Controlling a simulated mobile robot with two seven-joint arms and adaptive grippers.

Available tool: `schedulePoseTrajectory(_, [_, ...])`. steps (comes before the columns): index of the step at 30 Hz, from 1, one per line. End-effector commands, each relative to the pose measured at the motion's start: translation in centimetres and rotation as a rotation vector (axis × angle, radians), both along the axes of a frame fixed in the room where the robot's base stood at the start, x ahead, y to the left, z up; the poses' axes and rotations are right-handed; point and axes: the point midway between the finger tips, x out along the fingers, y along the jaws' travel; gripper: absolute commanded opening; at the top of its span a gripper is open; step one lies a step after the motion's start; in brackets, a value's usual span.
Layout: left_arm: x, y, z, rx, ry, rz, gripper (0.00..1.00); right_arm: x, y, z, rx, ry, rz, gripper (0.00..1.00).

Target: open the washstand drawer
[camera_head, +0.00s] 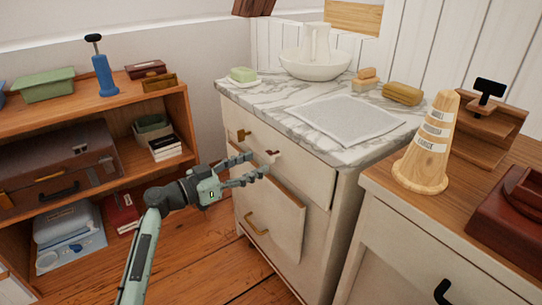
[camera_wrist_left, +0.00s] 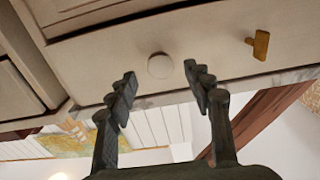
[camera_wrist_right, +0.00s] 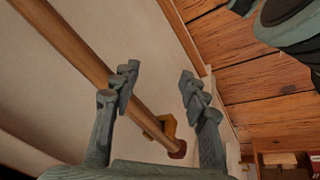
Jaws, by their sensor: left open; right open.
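The white washstand (camera_head: 318,235) has a marble top and stands right of centre in the head view. Its upper front carries a brass handle (camera_head: 243,134) and a small knob (camera_head: 273,154). A lower front (camera_head: 283,203) has a brass pull (camera_head: 257,226). My left gripper (camera_head: 253,166) is open before the upper front. In the left wrist view a round pale knob (camera_wrist_left: 160,65) appears between the spread fingers, with a brass handle (camera_wrist_left: 259,43) to its right. Contact is not visible. My right gripper (camera_wrist_right: 158,78) is open and empty, outside the head view.
A wooden shelf (camera_head: 172,101) with boxes stands at left. A wood-topped cabinet (camera_head: 376,187) at right holds a wooden cone (camera_head: 431,140). A basin (camera_head: 315,65) and soaps stand on the marble. In the right wrist view, a brown rod (camera_wrist_right: 88,58) crosses behind the fingers, near a yellow handle (camera_wrist_right: 169,126).

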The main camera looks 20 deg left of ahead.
Motion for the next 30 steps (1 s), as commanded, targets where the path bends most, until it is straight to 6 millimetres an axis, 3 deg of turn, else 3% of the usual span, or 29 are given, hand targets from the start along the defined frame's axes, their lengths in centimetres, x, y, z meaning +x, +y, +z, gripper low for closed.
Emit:
schedulePoseTrajectory(9, [3.7, -2.9, 0.1, -0.002, 0.001, -0.001, 0.51, 1.1, 0.1, -2.2, 0.009, 0.009, 0.007, 0.44])
schedulePoseTrajectory(21, [4.4, -3.4, 0.0, 0.000, 0.002, 0.000, 0.50, 1.0, 0.1, -3.1, 0.014, 0.019, 0.004, 0.44])
schedulePoseTrajectory(30, [4.3, -3.4, 0.0, 0.000, 0.002, 0.000, 0.13, 1.0, 0.2, -2.8, 0.013, 0.015, 0.004, 0.44])
